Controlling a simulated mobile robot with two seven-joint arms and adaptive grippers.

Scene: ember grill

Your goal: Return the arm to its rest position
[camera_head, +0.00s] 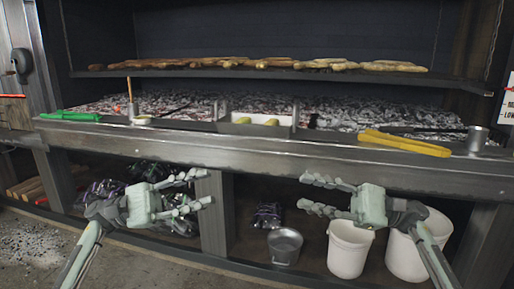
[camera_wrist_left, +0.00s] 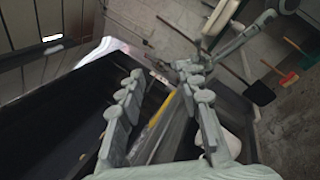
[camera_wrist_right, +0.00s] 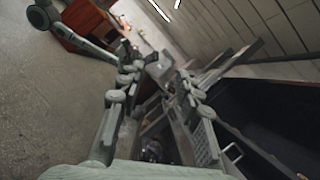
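My left gripper (camera_head: 196,191) is held in front of the grill counter, left of the middle in the head view. Its two fingers are spread with nothing between them, and they also show apart in the left wrist view (camera_wrist_left: 165,100). My right gripper (camera_head: 306,194) is in front of the counter, right of the middle. Its fingers are also spread and empty, as the right wrist view shows (camera_wrist_right: 157,85). Both grippers appear at about the height of the shelf space below the counter edge, apart from each other.
The metal counter (camera_head: 200,147) runs across the front. It carries green tongs (camera_head: 70,116), yellow tongs (camera_head: 405,143), a metal cup (camera_head: 477,138) and a white tray (camera_head: 285,120). Below stand a metal pot (camera_head: 285,246) and white buckets (camera_head: 348,250). Skewers (camera_head: 260,63) lie on the upper shelf.

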